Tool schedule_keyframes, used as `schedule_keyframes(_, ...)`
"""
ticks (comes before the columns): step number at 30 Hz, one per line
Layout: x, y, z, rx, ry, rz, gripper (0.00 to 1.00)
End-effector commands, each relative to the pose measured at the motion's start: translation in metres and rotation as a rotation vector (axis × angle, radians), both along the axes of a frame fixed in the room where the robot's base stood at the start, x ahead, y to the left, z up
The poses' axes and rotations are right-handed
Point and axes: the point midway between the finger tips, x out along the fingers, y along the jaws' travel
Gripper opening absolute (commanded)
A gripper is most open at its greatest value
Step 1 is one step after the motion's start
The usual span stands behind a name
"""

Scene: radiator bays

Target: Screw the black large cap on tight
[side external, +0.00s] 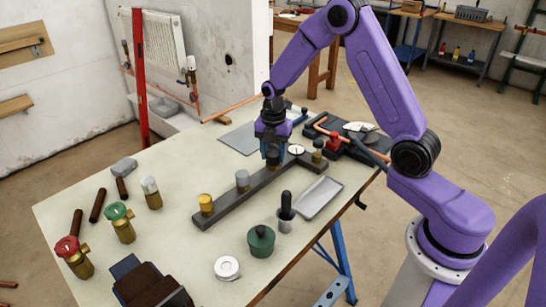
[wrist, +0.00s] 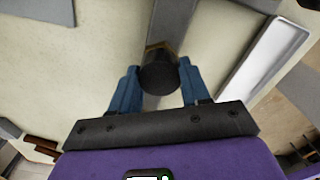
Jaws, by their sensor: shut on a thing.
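The black large cap (wrist: 160,78) shows in the wrist view as a dark round top between the two blue fingers of my gripper (wrist: 158,70). A brass-coloured edge shows just beyond the cap.
A grey tray (side external: 320,197) lies in front. Red (side external: 68,247) and green (side external: 117,211) valves stand at left.

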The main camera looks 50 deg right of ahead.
Motion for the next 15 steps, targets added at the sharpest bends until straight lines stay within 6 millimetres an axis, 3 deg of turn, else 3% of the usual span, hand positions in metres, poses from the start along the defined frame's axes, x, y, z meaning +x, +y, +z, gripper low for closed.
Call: schedule_keyframes(15,0.0002,-0.0001,-0.0004,0.002,0.001,-0.638,0.08)
